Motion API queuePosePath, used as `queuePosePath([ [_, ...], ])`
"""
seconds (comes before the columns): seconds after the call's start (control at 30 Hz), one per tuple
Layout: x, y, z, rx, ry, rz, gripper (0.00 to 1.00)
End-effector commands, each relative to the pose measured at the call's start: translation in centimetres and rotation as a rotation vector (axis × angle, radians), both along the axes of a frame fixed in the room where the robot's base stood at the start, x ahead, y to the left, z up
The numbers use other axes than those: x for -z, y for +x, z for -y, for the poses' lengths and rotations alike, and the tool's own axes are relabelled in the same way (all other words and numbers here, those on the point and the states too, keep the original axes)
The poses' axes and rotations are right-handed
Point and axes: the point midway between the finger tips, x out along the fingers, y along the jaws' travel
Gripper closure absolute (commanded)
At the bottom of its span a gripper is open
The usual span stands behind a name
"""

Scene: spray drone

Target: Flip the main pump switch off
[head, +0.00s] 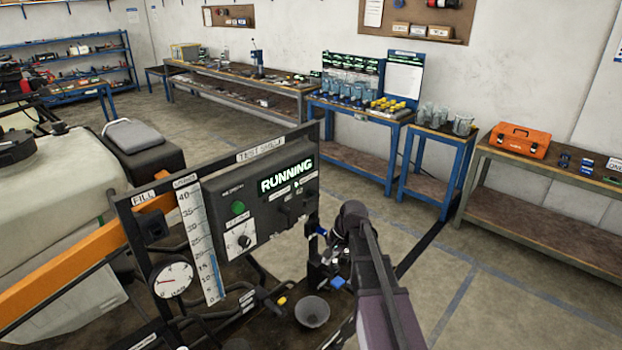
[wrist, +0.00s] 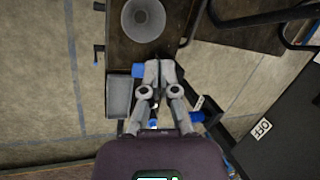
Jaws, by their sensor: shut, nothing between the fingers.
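The dark test panel (head: 255,205) stands left of my arm in the head view, with a lit display (head: 286,177) reading RUNNING. Below the display are small labels and dark controls (head: 292,212); their lettering is too small to read, so I cannot tell which is the main pump switch or its position. My gripper (head: 328,268) is just right of the panel, above the bench. In the wrist view its fingertips (wrist: 158,65) are together and empty, apart from the label.
A grey funnel (head: 312,312) stands on the bench below; it also shows in the wrist view (wrist: 143,18). A pressure gauge (head: 172,279) and level scale (head: 200,240) are left of the panel. Open floor (head: 500,290) lies to the right, before workbenches along the wall.

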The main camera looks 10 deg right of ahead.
Motion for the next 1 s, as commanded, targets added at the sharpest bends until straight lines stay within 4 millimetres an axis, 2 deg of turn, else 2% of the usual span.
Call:
queuePosePath([
  [0.03,-2.2,0.6,0.2,0.015,0.01,-0.002,1.0],
  [1.0,-22.6,8.2,3.6,0.306,0.212,-0.052,1.0],
])
